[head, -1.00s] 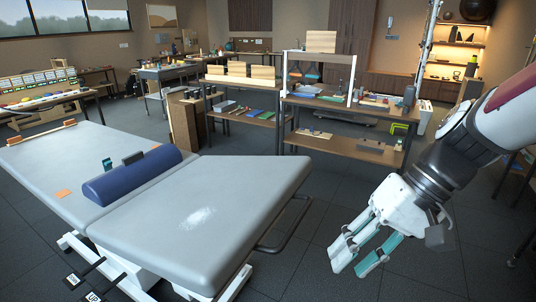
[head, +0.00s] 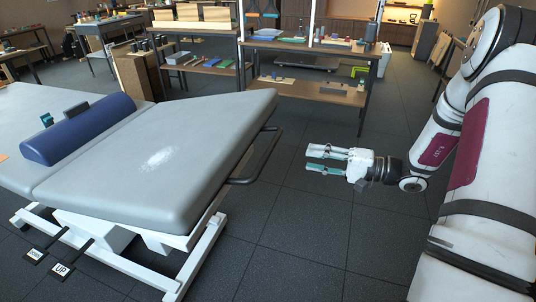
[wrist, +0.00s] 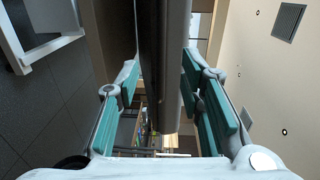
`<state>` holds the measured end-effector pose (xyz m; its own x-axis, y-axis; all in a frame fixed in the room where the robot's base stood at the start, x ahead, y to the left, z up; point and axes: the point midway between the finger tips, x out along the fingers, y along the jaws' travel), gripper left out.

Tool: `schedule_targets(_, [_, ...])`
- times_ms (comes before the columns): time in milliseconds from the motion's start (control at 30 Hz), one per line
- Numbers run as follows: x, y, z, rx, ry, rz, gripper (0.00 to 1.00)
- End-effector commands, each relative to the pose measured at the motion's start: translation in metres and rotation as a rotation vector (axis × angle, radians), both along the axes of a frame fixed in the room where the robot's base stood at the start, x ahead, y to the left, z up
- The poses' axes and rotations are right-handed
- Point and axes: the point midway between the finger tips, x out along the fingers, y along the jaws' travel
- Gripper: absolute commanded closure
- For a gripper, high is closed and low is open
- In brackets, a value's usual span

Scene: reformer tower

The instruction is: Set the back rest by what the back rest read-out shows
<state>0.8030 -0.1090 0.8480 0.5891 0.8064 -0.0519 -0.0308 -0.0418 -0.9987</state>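The back rest (head: 165,160) is the grey padded end section of the treatment table, tilted up toward its right end. A dark bent bar (head: 262,158) sticks out from its right side. My gripper (head: 310,161) is open and empty, held level to the right of the bar with its fingers pointing left at it, apart from it. In the wrist view, a long grey padded edge (wrist: 164,65) lies ahead between the open teal-padded fingers (wrist: 162,98). I cannot make out a back rest read-out in either view.
A blue bolster (head: 80,128) lies across the table. Pedals marked DOWN (head: 35,256) and UP (head: 62,269) are at the table's foot. A shelf unit (head: 310,90) stands behind. The dark floor (head: 310,235) right of the table is clear.

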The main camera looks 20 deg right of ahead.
Motion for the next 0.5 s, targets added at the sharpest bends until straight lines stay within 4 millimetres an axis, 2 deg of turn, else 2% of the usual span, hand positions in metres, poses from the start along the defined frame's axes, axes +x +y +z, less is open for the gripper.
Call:
schedule_targets(167, [0.013, 0.019, -0.001, 0.001, 0.000, 0.005, 0.65])
schedule_targets(500, [0.051, 0.073, -0.005, -0.001, 0.001, 0.006, 0.65])
